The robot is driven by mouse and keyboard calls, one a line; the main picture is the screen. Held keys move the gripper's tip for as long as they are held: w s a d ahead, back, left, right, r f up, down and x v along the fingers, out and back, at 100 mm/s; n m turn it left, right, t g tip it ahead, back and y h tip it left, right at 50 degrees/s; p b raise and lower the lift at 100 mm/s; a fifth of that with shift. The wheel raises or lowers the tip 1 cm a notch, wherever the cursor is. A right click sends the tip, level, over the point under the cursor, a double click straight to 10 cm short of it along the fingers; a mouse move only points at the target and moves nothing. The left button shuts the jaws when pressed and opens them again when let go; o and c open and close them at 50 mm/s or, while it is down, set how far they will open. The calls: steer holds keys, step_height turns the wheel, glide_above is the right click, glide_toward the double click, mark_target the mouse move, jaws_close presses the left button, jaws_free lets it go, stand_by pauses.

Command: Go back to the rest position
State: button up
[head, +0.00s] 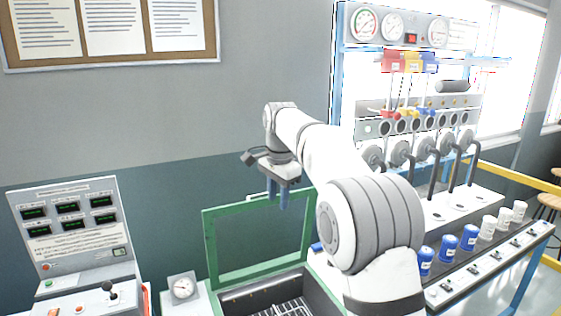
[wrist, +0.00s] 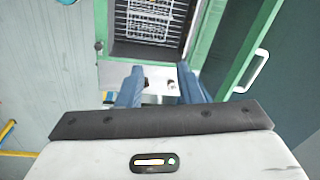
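My gripper (head: 278,196) hangs fingers-down at the end of my arm, in front of the raised green-framed lid (head: 208,250) in the head view. In the wrist view my gripper's two blue fingers (wrist: 160,88) stand apart with a clear gap between them. Nothing is held; only a pale surface with small dark marks shows beyond the gap. The open box (head: 232,297) below holds a wire rack (head: 285,308), which also shows at the top of the wrist view (wrist: 150,22).
A control panel (head: 75,225) with dark displays stands at the left, next to a small dial gauge (head: 183,287). At the right, a blue-framed bench (head: 338,70) carries gauges, hoses, blue cups (head: 448,248) and white cups (head: 504,217). A yellow rail (head: 515,180) runs behind it.

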steer(key=s+d+n+b, duration=0.25)
steer(key=s+d, duration=0.35)
steer(key=s, duration=0.3)
steer(key=s+d+f+n+b, duration=0.1)
steer(key=s+d+f+n, duration=0.1)
steer(key=s+f, duration=0.3)
steer(key=s+d+f+n+t+b, duration=0.1)
steer(key=s+d+f+n, duration=0.2)
steer(key=s, duration=1)
steer(key=s+d+f+n+t+b, duration=0.1)
steer(key=s+d+f, duration=0.3)
steer(key=s+f, duration=0.4)
steer(key=shift+s+d+f+n, duration=0.25)
steer(key=shift+s+d+n, duration=0.15)
steer(key=shift+n, duration=0.25)
